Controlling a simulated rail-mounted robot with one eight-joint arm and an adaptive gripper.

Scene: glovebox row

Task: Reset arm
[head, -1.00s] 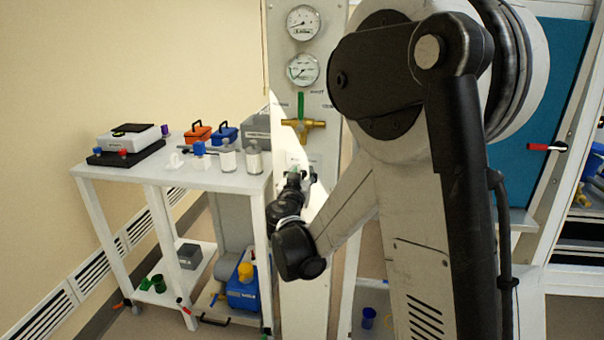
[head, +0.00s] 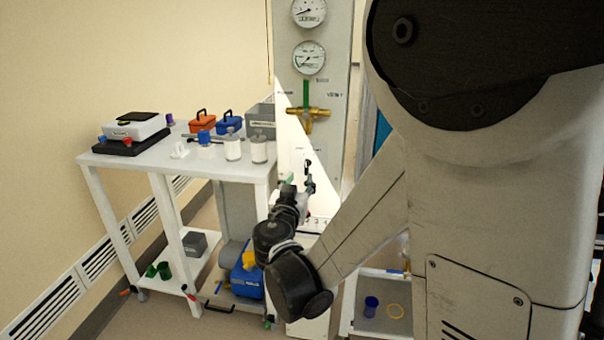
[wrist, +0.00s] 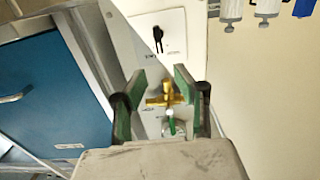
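My gripper (head: 298,182) is at the end of my arm, in front of the white valve panel (head: 345,95). In the wrist view my gripper (wrist: 158,88) has its two green-padded fingers spread apart, with nothing held between them. Beyond the fingers, a brass valve (wrist: 157,100) with a green handle shows on the panel. The brass valve (head: 311,113) also shows in the head view, above my gripper. A black switch (wrist: 158,38) on a white plate shows in the wrist view. My arm hides much of the right side of the head view.
A white table (head: 120,163) at left carries a scale (head: 137,128), orange (head: 202,122) and blue (head: 229,123) toolboxes, a grey bin (head: 261,118) and white bottles (head: 233,147). A blue pump (head: 246,280) is on its lower shelf. A blue cup (head: 371,306) is low beside my arm.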

